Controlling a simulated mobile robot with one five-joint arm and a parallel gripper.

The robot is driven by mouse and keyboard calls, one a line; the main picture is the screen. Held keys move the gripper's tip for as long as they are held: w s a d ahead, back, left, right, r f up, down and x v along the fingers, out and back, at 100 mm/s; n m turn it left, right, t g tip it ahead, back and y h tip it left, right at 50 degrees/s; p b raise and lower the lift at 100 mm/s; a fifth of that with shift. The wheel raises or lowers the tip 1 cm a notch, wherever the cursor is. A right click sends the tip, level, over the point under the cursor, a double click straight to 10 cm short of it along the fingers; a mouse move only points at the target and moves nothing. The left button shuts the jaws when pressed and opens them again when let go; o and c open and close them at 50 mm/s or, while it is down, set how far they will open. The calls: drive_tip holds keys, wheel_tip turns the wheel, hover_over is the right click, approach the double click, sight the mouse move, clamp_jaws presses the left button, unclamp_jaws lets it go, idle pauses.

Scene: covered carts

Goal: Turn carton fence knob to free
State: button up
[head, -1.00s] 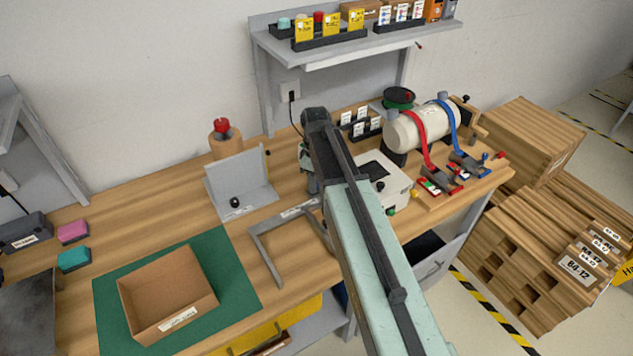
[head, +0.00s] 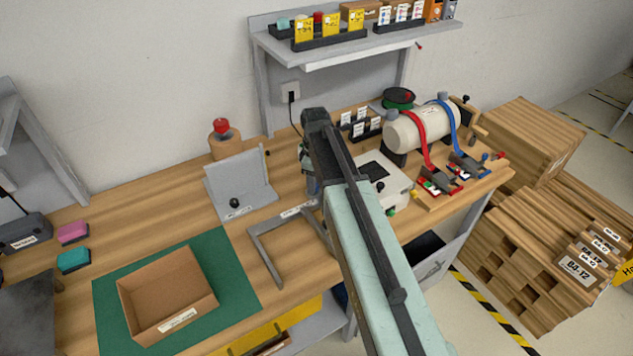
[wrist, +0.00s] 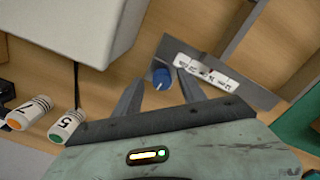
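A blue knob (wrist: 162,77) sits on a grey labelled bar (wrist: 225,78) in the wrist view. My gripper (wrist: 159,81) is open, with one dark finger on each side of the knob and a visible gap to it on both sides. Whether the fingertips reach down level with the knob is hard to tell. In the head view, a grey angled frame with a label (head: 268,262) lies on the bench; the labelled bar seems to be part of it.
A white box-shaped device (head: 388,182) stands right of my arm; labelled bottles (wrist: 66,125) are near the gripper. A grey upright plate with a black knob (head: 234,202) stands to the left. An open carton (head: 140,318) rests on a green mat (head: 236,275).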

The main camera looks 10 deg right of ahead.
wheel_tip(320, 180, up, 8)
drive_tip(key=p, duration=0.8)
drive_tip(key=shift+f, duration=0.1)
drive_tip(key=shift+s, duration=0.1)
